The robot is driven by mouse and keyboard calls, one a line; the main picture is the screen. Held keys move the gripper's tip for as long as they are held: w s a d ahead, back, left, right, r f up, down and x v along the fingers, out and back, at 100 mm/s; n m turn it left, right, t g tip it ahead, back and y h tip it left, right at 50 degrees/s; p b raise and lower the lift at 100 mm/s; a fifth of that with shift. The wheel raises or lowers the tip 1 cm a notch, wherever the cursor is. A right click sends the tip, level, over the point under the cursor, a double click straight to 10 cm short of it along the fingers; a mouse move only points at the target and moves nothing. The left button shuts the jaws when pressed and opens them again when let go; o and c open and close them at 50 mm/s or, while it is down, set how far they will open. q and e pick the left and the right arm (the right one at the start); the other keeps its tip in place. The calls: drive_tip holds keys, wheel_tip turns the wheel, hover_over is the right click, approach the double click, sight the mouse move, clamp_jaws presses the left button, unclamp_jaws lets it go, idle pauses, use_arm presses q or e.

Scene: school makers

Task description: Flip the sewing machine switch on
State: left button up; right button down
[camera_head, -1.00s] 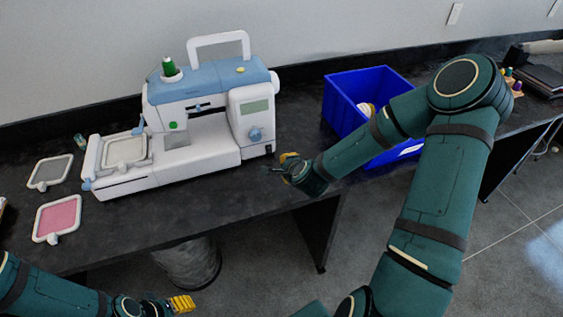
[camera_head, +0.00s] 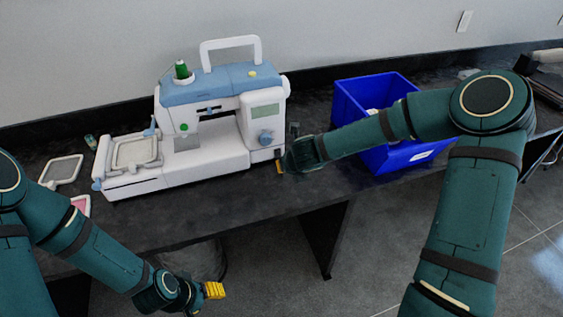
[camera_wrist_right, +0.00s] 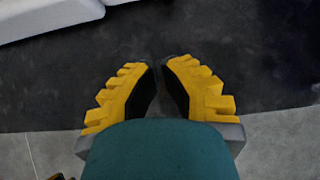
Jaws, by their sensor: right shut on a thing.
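The white and blue sewing machine (camera_head: 215,165) stands upright on the dark table; part of its white body (camera_wrist_right: 45,18) shows at the top left of the right wrist view. I cannot clearly make out its switch or the switch's position. My right gripper (camera_head: 280,167) is beside the machine's lower right end, partly hidden by its own wrist. In the right wrist view its yellow fingers (camera_wrist_right: 160,66) are nearly together, apart from the visible machine body; what lies between them cannot be made out. My left gripper (camera_head: 218,290) is low in front of the table, its fingertip opening unclear.
A blue bin (camera_head: 400,155) stands on the table right of the machine, behind my right forearm. An embroidery hoop (camera_head: 62,170) lies left of the machine, and a pink one (camera_head: 82,204) is partly covered by my left arm. Bare table (camera_head: 225,200) lies in front of the machine.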

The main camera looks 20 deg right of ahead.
sight(282, 176)
drive_tip(key=b+x, duration=0.2)
drive_tip(key=x, duration=0.8)
drive_tip(key=shift+w+f, duration=0.1)
drive_tip(key=shift+f, duration=0.2)
drive_tip(key=shift+w+r, duration=0.1)
drive_tip(key=shift+w, duration=1.8)
drive_tip(key=shift+w, duration=0.1)
